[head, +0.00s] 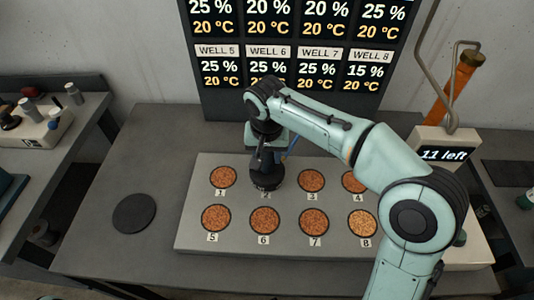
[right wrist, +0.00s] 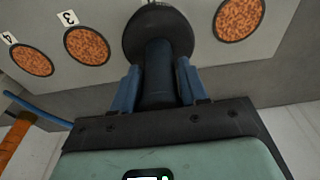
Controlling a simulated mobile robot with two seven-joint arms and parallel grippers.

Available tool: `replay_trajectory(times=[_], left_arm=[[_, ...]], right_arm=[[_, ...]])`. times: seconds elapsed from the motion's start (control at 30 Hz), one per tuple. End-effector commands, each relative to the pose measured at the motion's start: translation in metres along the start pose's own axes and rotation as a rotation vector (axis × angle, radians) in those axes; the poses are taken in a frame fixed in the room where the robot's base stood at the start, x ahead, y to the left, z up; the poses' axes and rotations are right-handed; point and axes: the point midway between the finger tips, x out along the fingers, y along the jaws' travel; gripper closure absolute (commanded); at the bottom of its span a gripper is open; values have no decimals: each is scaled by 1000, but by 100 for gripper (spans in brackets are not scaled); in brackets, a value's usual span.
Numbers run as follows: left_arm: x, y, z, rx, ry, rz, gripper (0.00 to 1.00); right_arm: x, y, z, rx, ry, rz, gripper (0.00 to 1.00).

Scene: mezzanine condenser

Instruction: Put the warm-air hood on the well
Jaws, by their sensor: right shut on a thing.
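The warm-air hood (head: 266,177) is a black round head with a dark handle. In the right wrist view the hood (right wrist: 158,32) is between the blue fingers of my right gripper (right wrist: 158,88), which is shut on its handle. In the head view my right gripper (head: 265,150) is above the grey well block (head: 188,240). The hood is over well 2, which it hides; I cannot tell whether it touches the block. Wells 1 (head: 222,178), 3 (head: 312,181) and 8 (head: 362,223) show brown grains. My left gripper is out of view.
A black disc (head: 134,213) lies on the table left of the block.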

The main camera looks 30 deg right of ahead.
Motion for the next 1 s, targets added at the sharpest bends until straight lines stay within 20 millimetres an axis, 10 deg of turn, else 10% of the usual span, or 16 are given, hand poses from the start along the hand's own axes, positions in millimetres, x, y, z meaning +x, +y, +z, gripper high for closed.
replay_trajectory(times=[0.17,0.2,0.27,0.67,1.0], left_arm=[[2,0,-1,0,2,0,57],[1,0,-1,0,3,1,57],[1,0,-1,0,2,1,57],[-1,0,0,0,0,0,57],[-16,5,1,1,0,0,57]], right_arm=[[2,0,0,0,1,-1,100],[3,0,1,-1,0,0,50],[3,0,0,-1,0,0,31],[-5,-1,-1,-1,2,-2,31],[-74,-1,-1,-1,4,-4,31]])
